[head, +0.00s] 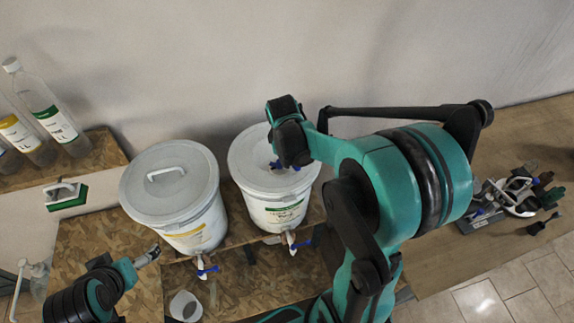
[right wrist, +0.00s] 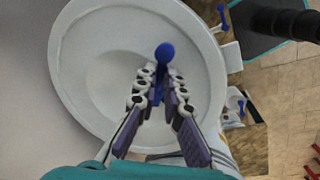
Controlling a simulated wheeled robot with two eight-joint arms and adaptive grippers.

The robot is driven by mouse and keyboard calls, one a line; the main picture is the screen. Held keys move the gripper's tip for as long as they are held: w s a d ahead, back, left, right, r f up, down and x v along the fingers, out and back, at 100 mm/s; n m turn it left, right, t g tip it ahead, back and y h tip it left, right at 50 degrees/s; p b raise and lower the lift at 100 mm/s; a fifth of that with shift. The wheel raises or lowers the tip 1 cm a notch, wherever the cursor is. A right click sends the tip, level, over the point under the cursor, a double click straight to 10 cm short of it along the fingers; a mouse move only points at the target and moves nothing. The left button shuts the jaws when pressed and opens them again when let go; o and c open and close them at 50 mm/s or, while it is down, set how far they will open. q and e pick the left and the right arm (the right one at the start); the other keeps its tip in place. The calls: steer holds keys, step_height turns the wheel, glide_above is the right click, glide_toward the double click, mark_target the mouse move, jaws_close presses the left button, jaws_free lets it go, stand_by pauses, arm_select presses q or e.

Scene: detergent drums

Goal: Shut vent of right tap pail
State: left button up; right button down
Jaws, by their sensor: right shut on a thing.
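The right tap pail (head: 275,212) is white with a green-striped label and a blue-handled tap (head: 297,244) low on its front. Its pale lid fills much of the right wrist view (right wrist: 85,75). The blue vent (right wrist: 164,52) stands on that lid. My right gripper (right wrist: 163,82) is over the lid, shut on the vent, whose rounded blue end shows just beyond the fingertips. In the head view my right arm partly hides the lid. My left gripper (head: 148,257) is low at the left, in front of the left pail; its jaws are too small to read.
The left tap pail (head: 183,222), with a yellow label and lid handle, stands close beside the right one. Bottles (head: 52,118) and a green-and-white brush (head: 66,196) are at the left. A white cup (head: 185,306) sits below. Assorted tools (head: 515,195) lie on the right bench.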

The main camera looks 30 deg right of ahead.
steer(key=n, duration=0.1)
steer(key=d+n+b, duration=0.1)
steer(key=n, duration=0.1)
steer(key=shift+w+n, duration=0.3)
steer(key=shift+w, duration=0.05)
steer(key=shift+w+d+n+t+y+b, duration=0.15)
steer(key=shift+w+n+t+y+b, duration=0.15)
steer(key=shift+n, duration=0.6)
steer(key=shift+w+d+n+t+y+b, duration=0.15)
steer(key=shift+n+b, duration=0.25)
steer(key=shift+n, duration=0.5)
steer(key=c, duration=1.6)
jaws_free()
steer(key=v, duration=1.2)
steer(key=shift+w, duration=0.1)
